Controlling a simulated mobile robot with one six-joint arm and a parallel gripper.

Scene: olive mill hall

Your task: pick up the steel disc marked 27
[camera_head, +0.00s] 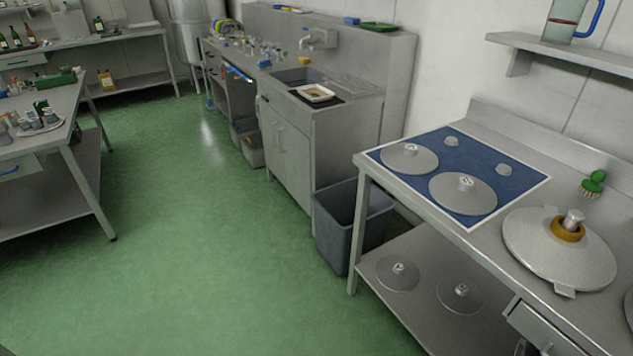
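Two steel discs with centre knobs lie on the blue mat (521,181) on the right-hand steel table: one at the back left (396,160), one nearer the front (450,195). Small marks show on their knob tops, too small to read. Two similar discs lie on the table's lower shelf, a left one (389,276) and a right one (452,298); their marks are also unreadable. A larger disc (535,245) with side tabs and an orange ring around its knob lies right of the mat. I cannot tell which disc is 27. My gripper is not in view.
A green brush (593,182) lies near the table's back. A grey bin (347,225) stands beside the table's left leg. The green floor (200,240) is clear between here and the left bench (72,129).

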